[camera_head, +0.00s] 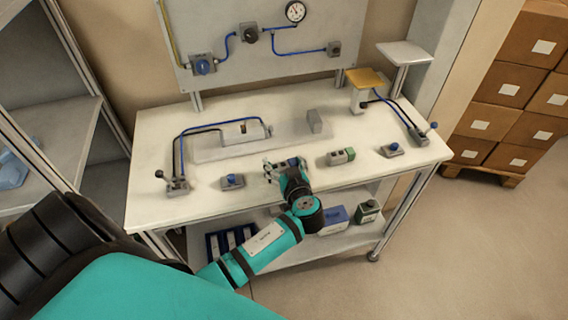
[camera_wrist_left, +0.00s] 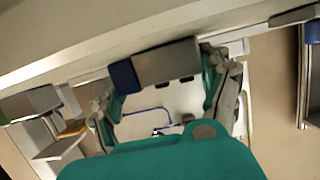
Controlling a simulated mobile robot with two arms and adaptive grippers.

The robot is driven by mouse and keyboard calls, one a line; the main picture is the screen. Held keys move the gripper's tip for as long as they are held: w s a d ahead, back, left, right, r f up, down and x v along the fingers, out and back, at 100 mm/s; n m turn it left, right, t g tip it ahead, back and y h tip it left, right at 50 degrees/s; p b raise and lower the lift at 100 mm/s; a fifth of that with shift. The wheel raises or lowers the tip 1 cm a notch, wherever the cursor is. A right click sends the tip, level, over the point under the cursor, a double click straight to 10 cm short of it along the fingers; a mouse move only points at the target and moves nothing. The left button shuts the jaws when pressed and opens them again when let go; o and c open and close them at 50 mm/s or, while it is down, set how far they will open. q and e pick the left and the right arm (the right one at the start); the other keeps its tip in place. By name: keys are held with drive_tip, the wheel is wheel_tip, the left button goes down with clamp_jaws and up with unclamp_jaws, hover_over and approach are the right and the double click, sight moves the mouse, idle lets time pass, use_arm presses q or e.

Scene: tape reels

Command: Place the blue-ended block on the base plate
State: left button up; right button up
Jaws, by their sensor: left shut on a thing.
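The blue-ended block (camera_head: 293,162) is small and grey with one blue end. My left gripper (camera_head: 284,168) is shut on it near the table's front middle. In the left wrist view the block (camera_wrist_left: 167,62) lies between the fingers of the left gripper (camera_wrist_left: 163,76), its blue end to the left. The fingers partly hide the block in the head view. The pale base plate (camera_head: 209,152) lies behind the gripper, apart from the block. My right gripper is out of view.
A green-ended block (camera_head: 341,157) lies right of the gripper. A lever unit with hoses (camera_head: 178,186) is at left, another (camera_head: 418,135) at right. A yellow-topped stand (camera_head: 366,78) is at the back right.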

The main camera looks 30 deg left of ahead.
use_arm(q)
drive_tip(key=o, duration=1.2)
drive_tip(key=shift+r+p, duration=0.1)
drive_tip(key=shift+p, duration=0.45)
drive_tip(key=b+v, duration=0.1)
drive_tip(key=v, duration=0.1)
drive_tip(key=f+b+v, duration=0.1)
drive_tip(key=b+v, duration=0.1)
drive_tip(key=shift+s+d, duration=0.2)
drive_tip(key=shift+d, duration=0.05)
drive_tip(key=b+v, duration=0.1)
drive_tip(key=v, duration=0.3)
drive_tip(key=b+v, duration=0.1)
drive_tip(key=v, duration=0.3)
drive_tip(key=r+b+v, duration=0.1)
drive_tip(key=b+v, duration=0.1)
drive_tip(key=v, duration=0.3)
drive_tip(key=shift+w, duration=0.15)
drive_tip(key=shift+a, duration=0.1)
